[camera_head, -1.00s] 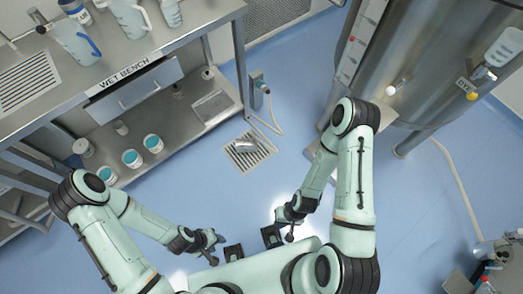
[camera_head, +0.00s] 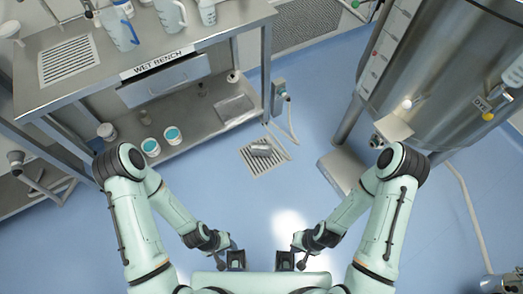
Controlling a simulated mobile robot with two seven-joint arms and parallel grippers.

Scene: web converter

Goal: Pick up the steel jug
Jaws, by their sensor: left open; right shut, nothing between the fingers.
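The steel jug (camera_head: 261,148) seems to be the small shiny metal vessel lying on its side on the floor drain grate (camera_head: 250,163), ahead of me; its details are too small to make out. My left gripper (camera_head: 235,262) is low in the picture, close in front of my base, open and empty. My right gripper (camera_head: 285,262) is beside it to the right, shut and empty. Both are well apart from the jug, with bare floor between.
The wet bench (camera_head: 190,55) stands at the upper left, with blue-handled jugs (camera_head: 120,30) on top and teal-topped tubs (camera_head: 150,146) on its lower shelf. A large steel tank (camera_head: 450,75) stands at the right, with a step (camera_head: 342,171) beside it. The blue floor (camera_head: 262,205) between is clear.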

